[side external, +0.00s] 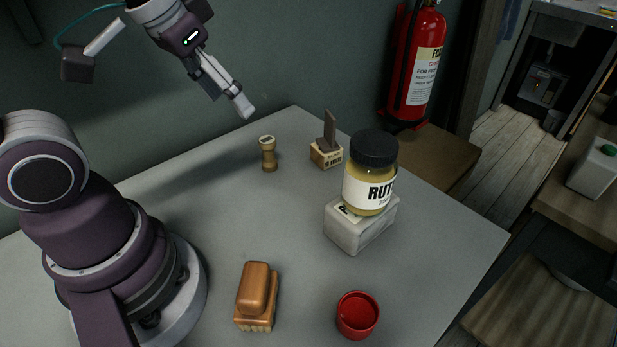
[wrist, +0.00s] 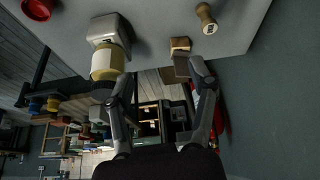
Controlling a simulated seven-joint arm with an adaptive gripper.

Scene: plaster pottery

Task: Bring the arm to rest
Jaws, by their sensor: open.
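My gripper (side external: 240,106) is raised at the top of the side external view, above the back edge of the grey table (side external: 215,235). It holds nothing. In the wrist view my gripper (wrist: 162,72) shows its two fingers spread wide apart, with nothing between them.
A dark-lidded jar (side external: 368,190) stands on a white block (side external: 362,228). A small wooden stamp (side external: 268,155), a wooden block (side external: 326,156) with a dark upright piece, a wooden brush (side external: 257,292) and a red cup (side external: 357,315) stand apart. The table's middle is clear. A fire extinguisher (side external: 415,75) is behind.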

